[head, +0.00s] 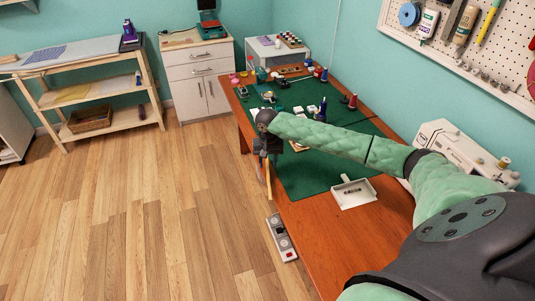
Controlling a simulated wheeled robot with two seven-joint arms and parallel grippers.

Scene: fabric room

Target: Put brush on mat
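The green mat (308,177) lies on the brown table, with many small items on its far part. My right arm reaches in from the right across the table. My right gripper (264,158) points down at the table's left edge, beside the mat. A thin tan stick that looks like the brush (268,180) hangs down from between its fingers. The fingers are small and dark, and the brush's upper end is hidden. My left gripper is not in view.
A white tray (349,203) with small pieces stands on the table's near part. A white sewing machine (440,136) is at the right. A grey-white device (281,238) lies by the table's left edge. The mat's near part is bare. The wooden floor at left is clear.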

